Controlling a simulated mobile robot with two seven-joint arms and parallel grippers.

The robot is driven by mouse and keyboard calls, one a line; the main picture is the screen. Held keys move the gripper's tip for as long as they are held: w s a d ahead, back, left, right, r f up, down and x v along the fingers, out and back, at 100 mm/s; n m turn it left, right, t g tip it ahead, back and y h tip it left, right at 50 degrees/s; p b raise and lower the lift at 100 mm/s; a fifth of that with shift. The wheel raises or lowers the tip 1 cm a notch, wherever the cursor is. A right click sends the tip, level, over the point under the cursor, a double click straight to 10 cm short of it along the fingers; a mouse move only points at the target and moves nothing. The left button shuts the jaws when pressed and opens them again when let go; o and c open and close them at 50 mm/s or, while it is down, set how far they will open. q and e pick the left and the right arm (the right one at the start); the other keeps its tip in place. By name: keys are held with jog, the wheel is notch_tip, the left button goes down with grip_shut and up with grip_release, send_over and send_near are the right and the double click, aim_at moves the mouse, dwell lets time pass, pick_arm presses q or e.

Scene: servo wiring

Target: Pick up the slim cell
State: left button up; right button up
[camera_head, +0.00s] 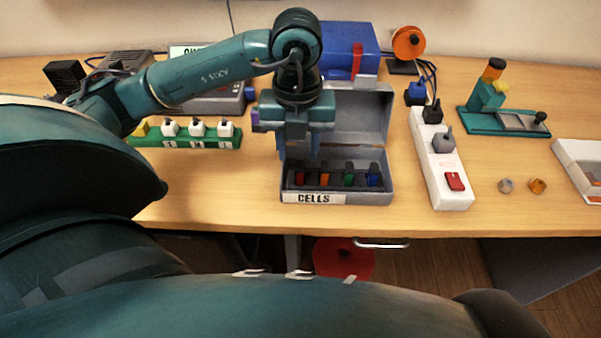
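A grey open case (386,130) labelled CELLS stands near the table's front edge with its lid raised at the back. Several dark cells sit in a row inside it: one with a red face (300,178), one orange (325,179), one green (349,179) and one blue (374,179). I cannot tell which one is the slim cell. My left gripper (298,156) points down over the left part of the case, above the red and orange cells. Its fingers look apart with nothing visible between them. My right gripper is not in view.
A white power strip (428,163) with plugs stands right of the case. A green strip (185,140) with white plugs lies to the left. A blue box (340,40) is behind. A teal stand (505,118) and two small knobs are at the right. The table's front edge is close to the case.

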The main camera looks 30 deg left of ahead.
aim_at(300, 165)
pick_arm(q)
jog(key=f, duration=0.2)
jog(key=f+p, duration=0.1)
jog(key=f, duration=0.2)
jog(key=shift+w+d+f, duration=0.1)
jog(key=shift+w+f, duration=0.05)
jog(key=shift+w, duration=0.05)
grip_shut()
